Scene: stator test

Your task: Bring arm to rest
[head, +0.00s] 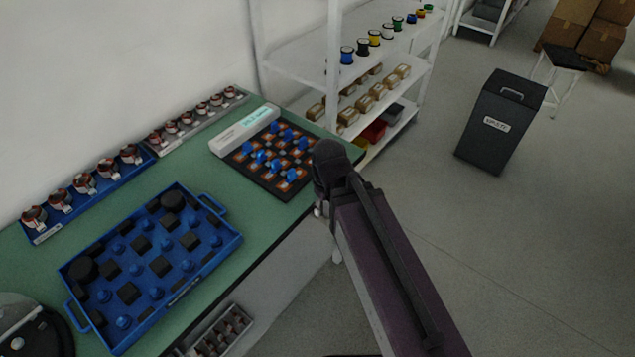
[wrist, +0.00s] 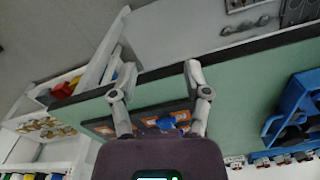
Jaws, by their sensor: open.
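My arm (head: 385,255) reaches up from the lower right of the head view, and its far end stands beside the right edge of the green bench. My gripper is mostly hidden behind the arm there. In the wrist view my gripper (wrist: 158,70) is open, with two grey fingers spread apart and nothing between them. The green bench top (wrist: 235,78) and a dark board with blue and orange parts (wrist: 150,122) show beyond the fingers.
On the green bench (head: 190,168) are a blue tray (head: 210,262) with black and blue parts, a black board (head: 245,182) with blue pieces, a white box (head: 235,135) and rows of copper-wound parts. A white shelf (head: 390,75) stands behind. A black bin (head: 500,120) stands on open floor at right.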

